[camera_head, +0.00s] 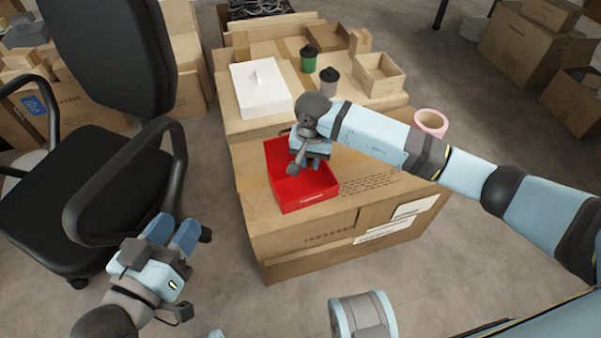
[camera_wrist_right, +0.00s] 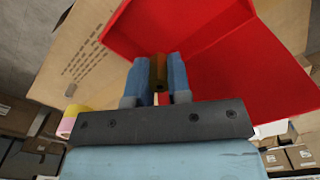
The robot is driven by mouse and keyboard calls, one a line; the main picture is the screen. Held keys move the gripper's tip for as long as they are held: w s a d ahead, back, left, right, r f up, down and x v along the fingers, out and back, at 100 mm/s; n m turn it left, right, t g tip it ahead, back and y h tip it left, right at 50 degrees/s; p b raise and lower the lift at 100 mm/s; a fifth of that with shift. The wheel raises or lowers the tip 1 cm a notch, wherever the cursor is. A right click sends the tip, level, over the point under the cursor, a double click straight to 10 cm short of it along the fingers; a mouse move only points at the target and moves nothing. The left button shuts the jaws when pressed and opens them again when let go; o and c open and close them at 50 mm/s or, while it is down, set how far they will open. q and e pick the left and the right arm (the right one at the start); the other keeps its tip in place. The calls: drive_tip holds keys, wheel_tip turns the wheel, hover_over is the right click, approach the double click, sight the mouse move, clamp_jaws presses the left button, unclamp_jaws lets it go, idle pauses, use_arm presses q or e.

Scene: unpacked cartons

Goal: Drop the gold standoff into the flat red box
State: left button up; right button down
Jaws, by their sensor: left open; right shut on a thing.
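The flat red box (camera_head: 307,190) stands open on the large carton in the head view, its lid raised at the back. My right gripper (camera_head: 294,168) is over the box, near its back left part. In the right wrist view my right gripper (camera_wrist_right: 158,78) is shut on the gold standoff (camera_wrist_right: 158,72), held between the two blue fingers. The red box (camera_wrist_right: 225,60) fills the background behind it there. My left gripper (camera_head: 174,235) is open and empty, low at the left beside the chair.
The large carton (camera_head: 330,240) bears the red box. Behind are a white box (camera_head: 262,92), a green jar (camera_head: 308,62), a grey jar (camera_head: 328,82) and an open small carton (camera_head: 379,75). A pink tape roll (camera_head: 430,122) lies right. A black chair (camera_head: 100,190) stands left.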

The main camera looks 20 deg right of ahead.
drive_tip(key=c, duration=1)
unclamp_jaws()
use_arm(q)
wheel_tip(320, 180, up, 6)
drive_tip(key=n+t+p, duration=0.1)
drive_tip(key=t+p, duration=0.1)
drive_tip(key=p, duration=0.2)
drive_tip(key=shift+a+t+p, duration=0.2)
drive_tip(key=shift+t+p, duration=0.1)
use_arm(e)
wheel_tip(320, 180, up, 14)
drive_tip(key=shift+f, duration=0.1)
use_arm(q)
drive_tip(key=shift+s+r, duration=0.1)
